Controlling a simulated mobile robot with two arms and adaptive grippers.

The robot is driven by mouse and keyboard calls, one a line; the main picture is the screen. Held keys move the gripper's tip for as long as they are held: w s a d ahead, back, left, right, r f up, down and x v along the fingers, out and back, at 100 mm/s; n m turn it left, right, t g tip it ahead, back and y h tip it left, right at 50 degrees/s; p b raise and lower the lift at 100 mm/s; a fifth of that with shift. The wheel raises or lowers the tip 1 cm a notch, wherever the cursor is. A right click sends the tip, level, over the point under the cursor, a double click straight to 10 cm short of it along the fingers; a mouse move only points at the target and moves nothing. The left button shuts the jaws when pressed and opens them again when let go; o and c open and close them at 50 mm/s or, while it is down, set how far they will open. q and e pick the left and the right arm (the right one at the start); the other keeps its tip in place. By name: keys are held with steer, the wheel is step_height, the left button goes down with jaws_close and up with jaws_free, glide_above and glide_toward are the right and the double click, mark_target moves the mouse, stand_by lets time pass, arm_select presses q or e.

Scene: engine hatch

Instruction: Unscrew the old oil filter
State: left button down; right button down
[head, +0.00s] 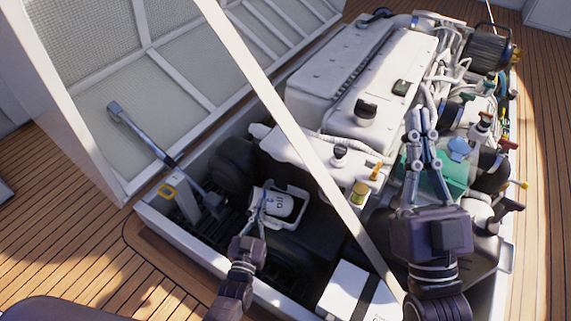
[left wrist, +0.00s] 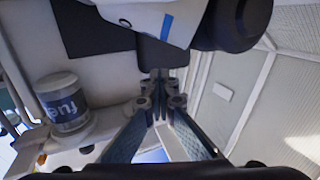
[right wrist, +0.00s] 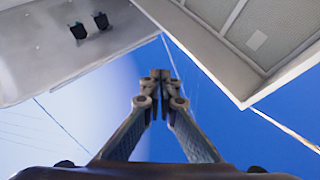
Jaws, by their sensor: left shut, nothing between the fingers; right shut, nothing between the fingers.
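My left gripper (head: 263,192) is shut and empty, close to the left side of this cylinder; contact is unclear. In the left wrist view, a white surface with a blue stripe (left wrist: 150,22) is beyond the shut fingertips (left wrist: 160,78). My right gripper (head: 421,112) is shut and empty above the engine's right side; its fingertips also show in the right wrist view (right wrist: 160,78).
The white engine (head: 350,75) fills the back of the hatch. A pale strut (head: 265,85) crosses diagonally in front. A long-handled tool (head: 140,130) leans at the left edge. A jar marked "fuel" (left wrist: 62,98) is left in the left wrist view. A white box (head: 345,290) stands in front.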

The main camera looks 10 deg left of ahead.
arm_select(q)
steer(key=shift+s+a, duration=0.25)
steer(key=shift+s, duration=0.4)
arm_select(e)
steer(key=shift+w+f+g, duration=0.35)
steer(key=shift+w+f, duration=0.05)
steer(key=shift+f, duration=0.2)
steer(key=shift+w+f+g, duration=0.35)
steer(key=shift+w+f, duration=0.05)
steer(key=shift+f, duration=0.2)
arm_select(q)
steer(key=c, duration=2.7)
jaws_free()
steer(key=shift+c, duration=0.2)
steer(key=o, duration=0.5)
steer(key=s, duration=1.2)
steer(key=shift+a, duration=0.2)
